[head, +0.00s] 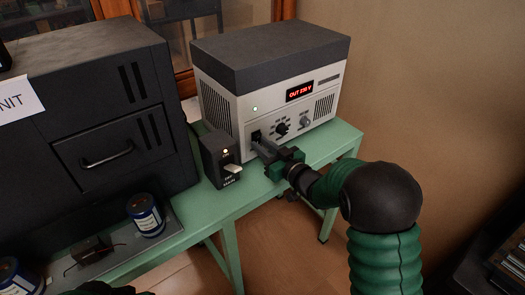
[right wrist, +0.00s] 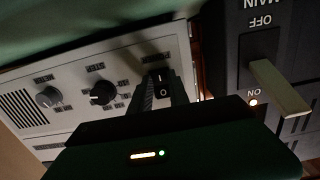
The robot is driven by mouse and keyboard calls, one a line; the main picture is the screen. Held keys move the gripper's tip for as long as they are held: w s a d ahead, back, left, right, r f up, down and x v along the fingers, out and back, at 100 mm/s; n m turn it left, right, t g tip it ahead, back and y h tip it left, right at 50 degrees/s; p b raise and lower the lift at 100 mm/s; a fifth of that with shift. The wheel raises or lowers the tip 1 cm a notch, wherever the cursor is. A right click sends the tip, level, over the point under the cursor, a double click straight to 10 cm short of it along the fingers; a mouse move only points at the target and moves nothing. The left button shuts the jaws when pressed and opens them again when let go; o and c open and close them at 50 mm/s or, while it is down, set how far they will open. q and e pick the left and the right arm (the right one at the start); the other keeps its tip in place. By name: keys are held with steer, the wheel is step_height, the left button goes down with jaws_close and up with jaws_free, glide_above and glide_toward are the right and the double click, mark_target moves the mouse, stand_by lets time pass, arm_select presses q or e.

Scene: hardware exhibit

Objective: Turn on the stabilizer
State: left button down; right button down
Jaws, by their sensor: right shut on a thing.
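The stabilizer (head: 290,85) is a pale grey box with a dark top, standing on the green table. Its red display (head: 299,91) is lit and reads OUT 230 V. My right gripper (head: 257,142) is at the lower left of its front panel. In the right wrist view, the two fingers (right wrist: 163,92) stand either side of a small black rocker switch (right wrist: 161,84) with white marks, and are shut on it. Two knobs (right wrist: 103,92) (right wrist: 48,97) sit beside it. The fingers hide part of the switch. My left gripper is out of view.
A black MAIN switch box (head: 216,158) with a pale lever (right wrist: 280,88) and a lit lamp stands close by, left of my right gripper in the head view. A large dark cabinet (head: 90,110) and a blue-labelled can (head: 146,214) are farther left. The green table (head: 330,142) is clear at right.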

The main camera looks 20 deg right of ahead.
steer(key=c, duration=1.2)
jaws_free()
steer(key=shift+c, duration=0.2)
steer(key=shift+d, duration=0.1)
steer(key=p+v, duration=0.2)
steer(key=v, duration=1.4)
steer(key=shift+s+d, duration=0.15)
steer(key=shift+s, duration=0.25)
steer(key=shift+w+f, duration=0.1)
steer(key=shift+f, duration=0.05)
